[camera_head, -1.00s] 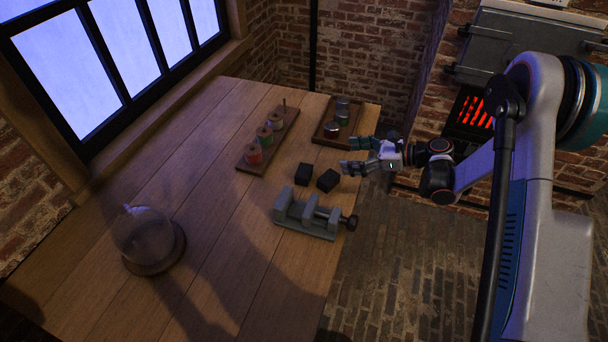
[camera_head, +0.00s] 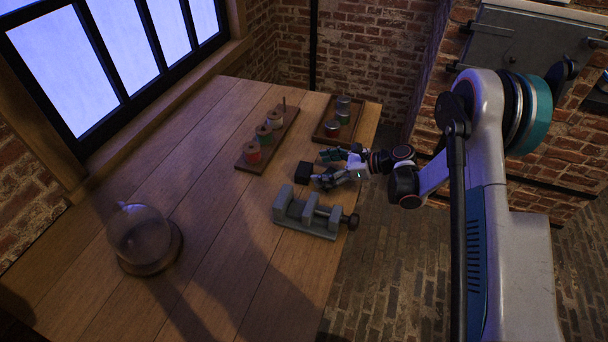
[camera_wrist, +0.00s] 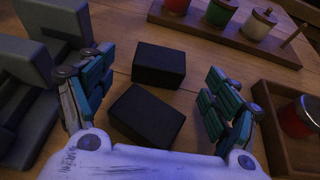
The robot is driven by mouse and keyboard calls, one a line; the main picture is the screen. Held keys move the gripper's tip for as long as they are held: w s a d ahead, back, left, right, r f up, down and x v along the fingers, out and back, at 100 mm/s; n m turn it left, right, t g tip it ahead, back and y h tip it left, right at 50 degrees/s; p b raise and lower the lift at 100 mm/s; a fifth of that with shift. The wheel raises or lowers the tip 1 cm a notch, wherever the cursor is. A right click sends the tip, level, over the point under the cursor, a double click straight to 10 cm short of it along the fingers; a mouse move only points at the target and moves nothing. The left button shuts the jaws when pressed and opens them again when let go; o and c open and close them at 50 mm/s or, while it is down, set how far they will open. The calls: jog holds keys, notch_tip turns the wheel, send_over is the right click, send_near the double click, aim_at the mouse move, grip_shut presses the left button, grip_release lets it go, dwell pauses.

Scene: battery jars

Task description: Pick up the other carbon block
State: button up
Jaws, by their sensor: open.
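Two black carbon blocks lie on the wooden table. In the wrist view the nearer block (camera_wrist: 147,115) lies between my open fingers, and the farther block (camera_wrist: 159,65) lies just beyond it. In the head view the farther block (camera_head: 304,171) shows to the left of my fingertips, while the nearer one is mostly hidden by my gripper (camera_head: 324,168). My gripper is open and empty, low over the table's right side. In the wrist view its two teal-padded fingers (camera_wrist: 155,100) stand to either side of the nearer block.
A grey vise (camera_head: 308,214) stands close in front of my gripper. A tray (camera_head: 321,137) with jars is behind it. A rack (camera_head: 245,166) of spools stands behind to the left. A glass dome (camera_head: 139,234) is at front left. The table's middle is clear.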

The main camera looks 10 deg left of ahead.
aim_at(304, 169)
jog(key=b+x, duration=0.1)
jog(key=x, duration=0.3)
jog(key=shift+a+b, duration=0.15)
jog(key=shift+b, duration=0.2)
jog(key=shift+r, duration=0.1)
jog(key=c, duration=1.3)
